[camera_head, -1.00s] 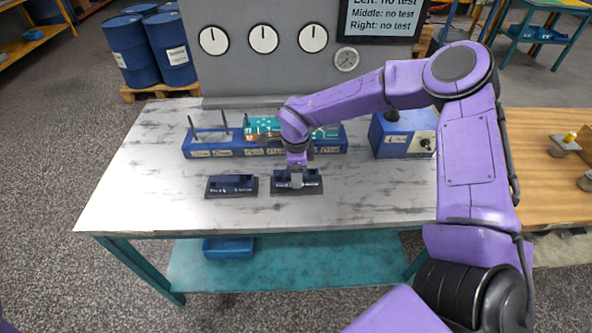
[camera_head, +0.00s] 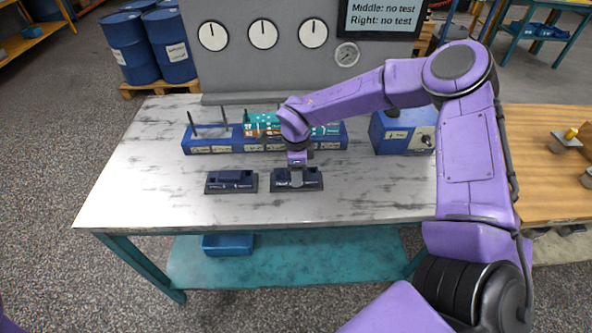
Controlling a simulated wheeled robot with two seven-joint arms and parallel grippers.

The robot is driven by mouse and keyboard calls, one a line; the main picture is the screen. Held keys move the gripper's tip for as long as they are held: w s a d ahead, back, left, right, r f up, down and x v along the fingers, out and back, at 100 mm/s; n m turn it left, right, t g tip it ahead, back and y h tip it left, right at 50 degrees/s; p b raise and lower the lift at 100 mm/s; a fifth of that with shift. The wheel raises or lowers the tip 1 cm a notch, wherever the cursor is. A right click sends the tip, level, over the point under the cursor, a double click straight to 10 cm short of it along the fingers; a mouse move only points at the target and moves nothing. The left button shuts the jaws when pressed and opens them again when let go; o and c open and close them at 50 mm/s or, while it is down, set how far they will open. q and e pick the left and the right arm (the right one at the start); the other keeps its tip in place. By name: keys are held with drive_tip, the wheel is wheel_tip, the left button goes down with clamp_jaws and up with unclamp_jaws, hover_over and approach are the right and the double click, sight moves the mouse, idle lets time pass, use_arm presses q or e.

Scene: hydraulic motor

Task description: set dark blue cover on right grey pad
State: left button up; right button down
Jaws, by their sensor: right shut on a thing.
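My right gripper (camera_head: 296,182) points down over the right pad (camera_head: 316,190) and is shut on a dark blue cover (camera_head: 311,177). The cover sits low at the pad, and my gripper hides its middle. I cannot tell whether it rests fully on the pad. The left pad (camera_head: 211,191), dark grey, lies on the table to the left with another dark blue piece (camera_head: 230,178) on it. My left gripper is not in view.
Behind the pads stands a long blue rack (camera_head: 225,147) with upright pegs and teal and orange pieces. A blue box (camera_head: 388,140) stands at the right back. The worn grey table (camera_head: 140,190) is clear at left and front. A grey gauge panel (camera_head: 262,70) rises behind.

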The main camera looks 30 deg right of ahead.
drive_tip(key=shift+f, duration=0.2)
drive_tip(key=shift+c, duration=1.6)
unclamp_jaws()
drive_tip(key=shift+r, duration=0.1)
wheel_tip(320, 180, up, 10)
drive_tip(key=shift+r+b, duration=0.2)
drive_tip(key=shift+b, duration=0.4)
